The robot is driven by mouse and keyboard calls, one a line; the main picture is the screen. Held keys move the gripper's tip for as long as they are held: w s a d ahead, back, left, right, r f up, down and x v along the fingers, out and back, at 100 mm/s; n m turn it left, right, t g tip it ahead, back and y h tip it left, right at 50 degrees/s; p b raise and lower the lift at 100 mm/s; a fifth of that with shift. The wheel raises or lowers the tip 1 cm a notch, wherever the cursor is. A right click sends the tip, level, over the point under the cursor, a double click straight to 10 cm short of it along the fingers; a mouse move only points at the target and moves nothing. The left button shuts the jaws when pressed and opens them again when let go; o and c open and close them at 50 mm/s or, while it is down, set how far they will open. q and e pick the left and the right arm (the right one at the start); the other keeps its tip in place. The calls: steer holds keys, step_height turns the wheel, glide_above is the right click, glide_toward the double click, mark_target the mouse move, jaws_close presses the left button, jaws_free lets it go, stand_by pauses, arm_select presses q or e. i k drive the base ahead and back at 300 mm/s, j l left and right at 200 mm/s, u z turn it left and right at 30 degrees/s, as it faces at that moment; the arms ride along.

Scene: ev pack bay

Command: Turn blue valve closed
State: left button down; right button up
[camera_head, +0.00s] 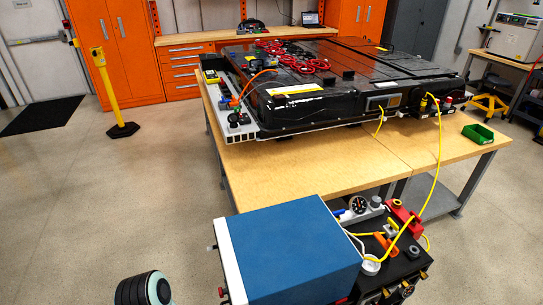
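A small blue part (338,213) shows just behind the right rear of the blue-topped box (290,245), left of a round dial gauge (358,204). It may be the blue valve's handle, but it is partly hidden by the box and too small to tell how it is turned. A red block (403,218) and an orange part (386,245) sit right of it among the fittings. Neither gripper shows. A dark rounded piece at the bottom left looks like a link of my own arm.
A large black battery pack (330,112) lies on a wooden bench (265,178) behind. A yellow hose (436,165) loops from the pack to the fittings. A green bin (477,135) stands at the bench's right.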

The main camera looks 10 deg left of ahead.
mark_target(337, 214)
steer(key=j, duration=0.4)
steer(key=k+j, duration=0.1)
steer(key=j, duration=0.35)
steer(key=i+j, duration=0.15)
steer(key=j+z, duration=0.35)
steer(key=k+j+z, duration=0.2)
steer(key=j+z, duration=0.15)
steer(key=j, duration=0.15)
steer(key=k+j+z, duration=0.15)
steer(key=j+z, duration=0.2)
steer(key=j, duration=0.1)
